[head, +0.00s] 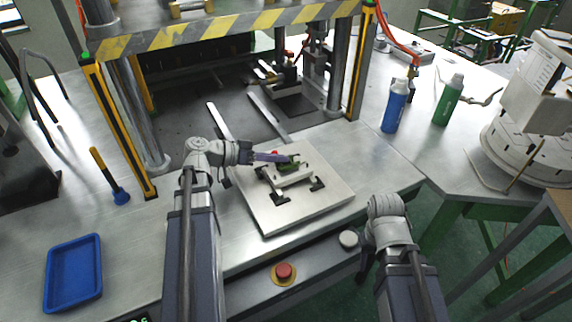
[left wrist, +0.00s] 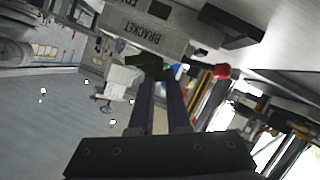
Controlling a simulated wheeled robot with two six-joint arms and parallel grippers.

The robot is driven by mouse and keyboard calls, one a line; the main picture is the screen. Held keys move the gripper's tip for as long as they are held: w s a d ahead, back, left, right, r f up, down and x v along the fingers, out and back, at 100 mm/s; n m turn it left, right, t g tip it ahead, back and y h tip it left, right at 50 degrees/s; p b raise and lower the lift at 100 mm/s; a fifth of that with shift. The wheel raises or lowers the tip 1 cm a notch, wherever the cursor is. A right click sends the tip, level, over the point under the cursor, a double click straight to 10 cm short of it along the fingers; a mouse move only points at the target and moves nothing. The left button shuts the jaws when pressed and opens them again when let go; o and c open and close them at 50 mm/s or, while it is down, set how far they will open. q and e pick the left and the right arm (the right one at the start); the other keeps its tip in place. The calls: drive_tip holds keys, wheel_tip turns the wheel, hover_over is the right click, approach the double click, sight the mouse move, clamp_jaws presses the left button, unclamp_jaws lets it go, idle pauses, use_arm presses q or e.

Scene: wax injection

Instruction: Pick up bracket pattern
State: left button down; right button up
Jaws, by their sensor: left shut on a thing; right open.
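The green bracket pattern (head: 289,167) is at the pale mould block (head: 292,178) on the square metal plate. My left gripper (head: 284,158) reaches in from the left with its purple fingers at the pattern. In the left wrist view the two fingers (left wrist: 160,85) are shut on the dark green pattern (left wrist: 150,66), beside a grey block lettered BRACKET (left wrist: 155,37). I cannot tell whether the pattern is clear of the mould. My right gripper (head: 364,268) is open and hangs near the table's front edge, mostly hidden by its wrist.
The metal plate (head: 318,213) lies before the press, whose striped beam (head: 220,35) and posts frame it. A blue tray (head: 73,298) is at front left. A red button (head: 284,271) is on the front edge. Blue (head: 395,107) and green (head: 448,102) bottles stand right.

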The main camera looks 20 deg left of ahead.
use_arm(q)
drive_tip(key=shift+r, duration=0.1)
idle(0.5)
wheel_tip(320, 180, up, 10)
drive_tip(key=p, duration=1)
